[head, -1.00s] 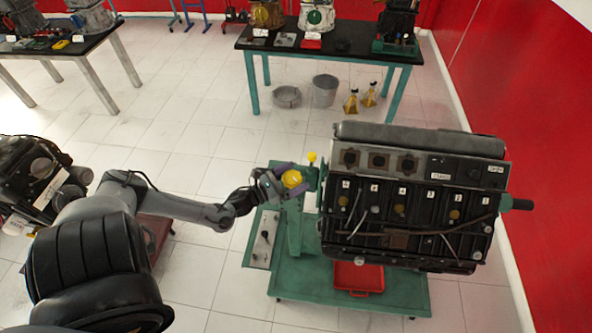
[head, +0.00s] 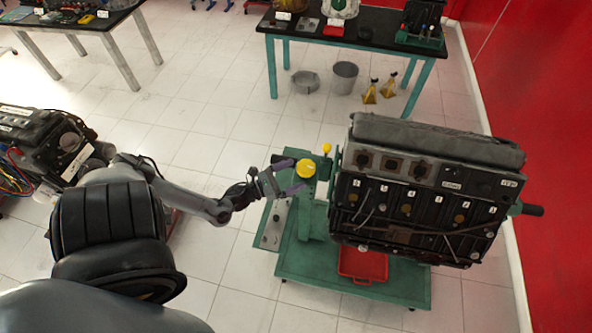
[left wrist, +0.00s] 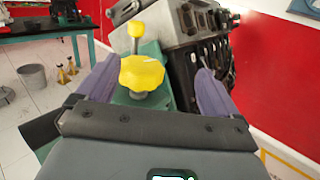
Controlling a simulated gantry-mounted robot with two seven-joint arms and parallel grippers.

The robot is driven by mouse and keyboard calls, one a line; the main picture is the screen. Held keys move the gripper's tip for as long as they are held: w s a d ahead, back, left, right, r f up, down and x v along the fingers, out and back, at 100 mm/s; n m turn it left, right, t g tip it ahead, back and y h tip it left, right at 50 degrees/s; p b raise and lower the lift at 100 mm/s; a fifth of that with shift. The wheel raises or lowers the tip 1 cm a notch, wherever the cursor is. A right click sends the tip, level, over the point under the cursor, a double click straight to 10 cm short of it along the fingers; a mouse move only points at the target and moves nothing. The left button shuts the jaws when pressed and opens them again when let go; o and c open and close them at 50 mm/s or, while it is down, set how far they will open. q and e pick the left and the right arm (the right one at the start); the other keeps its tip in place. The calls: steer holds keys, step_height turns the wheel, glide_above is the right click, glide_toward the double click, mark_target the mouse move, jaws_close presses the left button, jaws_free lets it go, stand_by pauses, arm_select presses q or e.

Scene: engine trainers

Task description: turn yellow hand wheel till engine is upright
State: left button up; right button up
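The yellow hand wheel (head: 306,168) sits at the left end of the green engine stand (head: 350,283). It also shows large in the left wrist view (left wrist: 142,74). My left gripper (head: 294,177) is open at the wheel. In the left wrist view its two purple fingers (left wrist: 155,85) stand wide apart on either side of the wheel, with gaps visible and no grip. The black engine (head: 425,195) hangs on the stand, its long side with numbered labels facing me and its right end slightly lower. My right gripper is not in view.
A smaller yellow knob (head: 326,148) stands just behind the wheel. A red tray (head: 362,265) lies on the stand's base under the engine. A dark-topped table (head: 350,37) stands behind, with a bucket (head: 344,77) and yellow jack stands below. Another engine (head: 45,145) is at left.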

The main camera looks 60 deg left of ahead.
arm_select(q)
steer(key=shift+s+d+p, duration=0.2)
steer(key=shift+s+p, duration=0.1)
steer(key=shift+s, duration=0.5)
steer(key=shift+s+d+p, duration=0.15)
steer(key=shift+s+p, duration=0.15)
steer(key=shift+s, duration=0.45)
steer(key=s+b, duration=0.1)
steer(key=s, duration=0.9)
steer(key=shift+s+f+b, duration=0.25)
steer(key=shift+s+b, duration=0.05)
steer(key=shift+s, duration=0.1)
